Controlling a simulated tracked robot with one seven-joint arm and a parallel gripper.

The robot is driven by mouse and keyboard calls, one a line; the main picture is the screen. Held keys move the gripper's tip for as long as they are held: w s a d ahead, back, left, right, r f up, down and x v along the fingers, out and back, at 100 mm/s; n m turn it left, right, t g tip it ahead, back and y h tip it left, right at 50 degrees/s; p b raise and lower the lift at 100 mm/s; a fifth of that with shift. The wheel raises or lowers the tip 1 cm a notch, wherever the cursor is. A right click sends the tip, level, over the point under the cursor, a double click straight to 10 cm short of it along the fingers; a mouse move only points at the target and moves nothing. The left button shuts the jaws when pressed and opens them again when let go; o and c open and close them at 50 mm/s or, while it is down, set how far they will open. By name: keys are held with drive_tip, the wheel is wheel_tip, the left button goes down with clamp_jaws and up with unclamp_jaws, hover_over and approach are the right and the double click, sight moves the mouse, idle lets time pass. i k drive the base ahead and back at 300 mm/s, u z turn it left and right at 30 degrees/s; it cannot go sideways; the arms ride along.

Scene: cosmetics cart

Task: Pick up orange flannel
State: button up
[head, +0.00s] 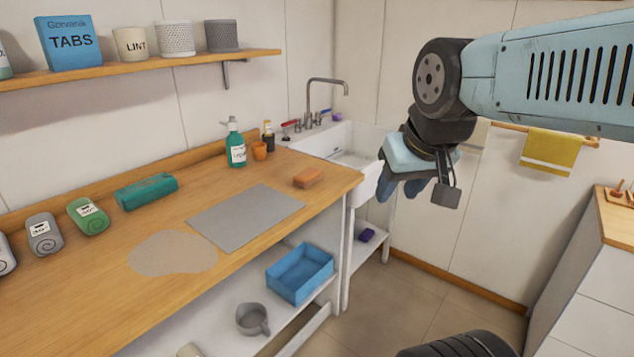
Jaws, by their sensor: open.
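The orange flannel (308,178) looks like a small folded block. It lies flat on the wooden counter (240,249), near the right end and just in front of the sink. My gripper (402,190) is in the air to the right of the counter, in front of the sink in the picture, with its blue fingers pointing down. It is open, holds nothing visible, and is clear of the flannel. The flannel is fully in view.
The sink (345,150) with a tap (310,100) stands behind the flannel. A grey mat (245,217), an orange cup (259,150) and a green pump bottle (236,150) are to its left. A yellow towel (550,151) hangs on the right wall.

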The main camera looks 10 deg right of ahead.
sight(310, 176)
drive_tip(key=u, duration=0.15)
drive_tip(key=i, duration=0.85)
drive_tip(key=z, duration=0.05)
